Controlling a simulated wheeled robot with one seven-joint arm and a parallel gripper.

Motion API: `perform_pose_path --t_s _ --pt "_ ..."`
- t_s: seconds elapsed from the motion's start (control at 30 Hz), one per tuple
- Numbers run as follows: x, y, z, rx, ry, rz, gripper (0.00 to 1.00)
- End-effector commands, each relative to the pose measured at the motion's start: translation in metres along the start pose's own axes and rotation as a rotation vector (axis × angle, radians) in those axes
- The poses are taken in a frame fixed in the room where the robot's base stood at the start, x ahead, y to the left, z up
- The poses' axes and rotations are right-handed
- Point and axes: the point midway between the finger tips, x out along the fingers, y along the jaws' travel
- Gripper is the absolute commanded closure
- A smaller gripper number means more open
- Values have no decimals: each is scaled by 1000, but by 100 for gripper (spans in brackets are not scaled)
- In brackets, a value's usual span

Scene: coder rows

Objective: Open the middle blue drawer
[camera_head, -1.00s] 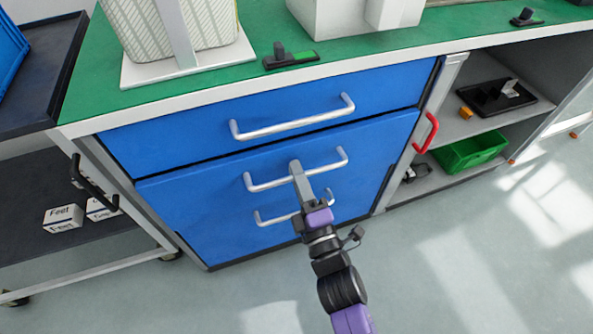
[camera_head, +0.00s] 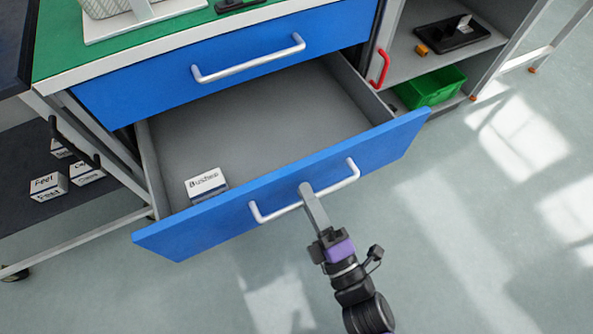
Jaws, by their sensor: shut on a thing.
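The middle blue drawer (camera_head: 375,155) is pulled well out of the cabinet, and its grey inside shows. Its silver bar handle (camera_head: 278,211) runs across the front. My gripper (camera_head: 307,190) is shut on this handle near its middle. A small white box with dark lettering (camera_head: 206,185) lies inside the drawer at the front left. The top blue drawer (camera_head: 230,62) above is shut and has its own silver handle (camera_head: 248,60). The lower drawer is hidden behind the open one.
A red handle (camera_head: 379,69) and shelves with a green bin (camera_head: 428,86) stand to the right. A dark cart with small white boxes (camera_head: 48,186) stands to the left. The floor (camera_head: 440,240) in front is clear.

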Motion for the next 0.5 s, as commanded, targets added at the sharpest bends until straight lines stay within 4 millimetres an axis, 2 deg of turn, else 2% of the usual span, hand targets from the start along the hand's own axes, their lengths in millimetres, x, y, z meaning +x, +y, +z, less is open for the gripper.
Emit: perform_pose_path --t_s 0.03,0.2,0.5 --pt "-7 0 1 0 -3 -5 100" --pt "-20 2 1 0 -3 -4 100" --pt "-25 3 1 0 -2 -2 100"
